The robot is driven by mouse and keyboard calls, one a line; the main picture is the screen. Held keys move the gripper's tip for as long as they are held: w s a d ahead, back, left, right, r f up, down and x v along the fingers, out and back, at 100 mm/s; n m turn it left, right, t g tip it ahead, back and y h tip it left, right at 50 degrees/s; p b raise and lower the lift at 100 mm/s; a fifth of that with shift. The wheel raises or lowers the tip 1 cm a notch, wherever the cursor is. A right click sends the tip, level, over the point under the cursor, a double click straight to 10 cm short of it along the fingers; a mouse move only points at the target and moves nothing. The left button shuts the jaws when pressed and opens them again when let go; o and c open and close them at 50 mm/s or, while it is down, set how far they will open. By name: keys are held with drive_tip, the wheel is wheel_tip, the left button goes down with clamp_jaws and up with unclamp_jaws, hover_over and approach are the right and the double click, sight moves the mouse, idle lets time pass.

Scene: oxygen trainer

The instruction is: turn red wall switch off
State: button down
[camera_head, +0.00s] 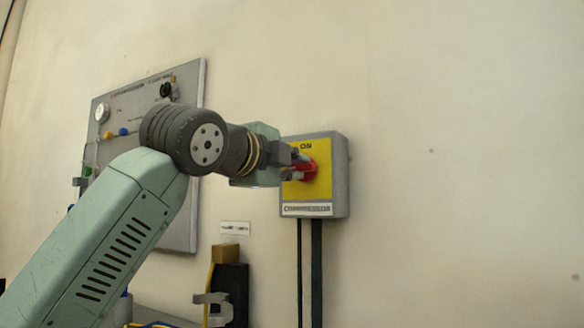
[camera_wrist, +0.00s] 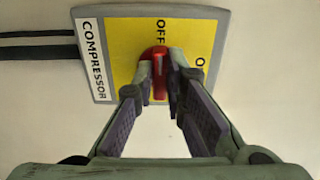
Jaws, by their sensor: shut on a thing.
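The red wall switch (camera_head: 309,170) is a rotary knob on a yellow plate of a grey box (camera_head: 340,185) labelled COMPRESSOR. In the wrist view the red knob (camera_wrist: 159,75) has its raised bar lying along the picture's vertical, its upper end towards the word OFF. Part of a second word starting with O shows at the right there. My gripper (camera_head: 296,165) reaches the knob from the left. In the wrist view its fingers (camera_wrist: 153,78) stand on either side of the bar, shut on it. In the head view the gripper hides the plate's left part.
A grey panel (camera_head: 185,225) with a gauge and coloured knobs hangs on the wall, partly behind my arm. Dark conduits (camera_head: 317,270) run down from the box. A black block (camera_head: 232,290) stands below left. The wall right of the box is clear.

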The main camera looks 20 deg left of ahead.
drive_tip(key=c, duration=1.6)
unclamp_jaws()
drive_tip(key=shift+c, duration=0.2)
drive_tip(key=shift+s, duration=0.1)
drive_tip(key=s+a, duration=0.1)
drive_tip(key=s, duration=1)
drive_tip(key=shift+s+a, duration=0.2)
drive_tip(key=shift+s, duration=0.2)
